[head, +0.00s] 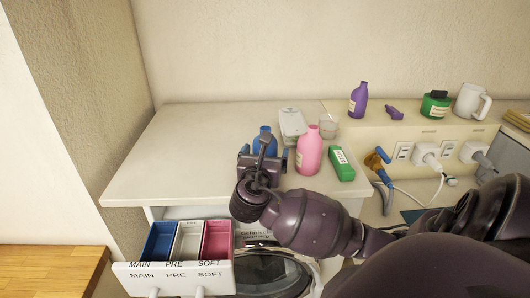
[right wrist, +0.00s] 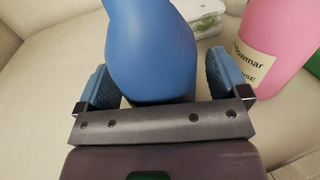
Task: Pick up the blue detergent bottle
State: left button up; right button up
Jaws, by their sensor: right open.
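The blue detergent bottle (head: 264,133) stands on the white counter, mostly hidden behind my right gripper in the head view. In the right wrist view the bottle (right wrist: 152,45) fills the upper middle, between the two blue finger pads. My right gripper (head: 265,158) is open, with one finger on each side of the bottle. Gaps show between the pads and the bottle in the right wrist view (right wrist: 160,88). My left gripper is not in view.
A pink bottle (head: 309,152) stands close to the right of my gripper, with a green box (head: 341,164) beyond it. A white container (head: 292,122) is behind. An open three-compartment drawer (head: 175,278) juts out below. The counter's left part (head: 185,150) is clear.

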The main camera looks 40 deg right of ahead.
jog(key=shift+w+d, duration=0.1)
jog(key=shift+d, duration=0.1)
jog(key=c, duration=1.1)
notch_tip(320, 180, up, 20)
jog(key=shift+r, duration=0.1)
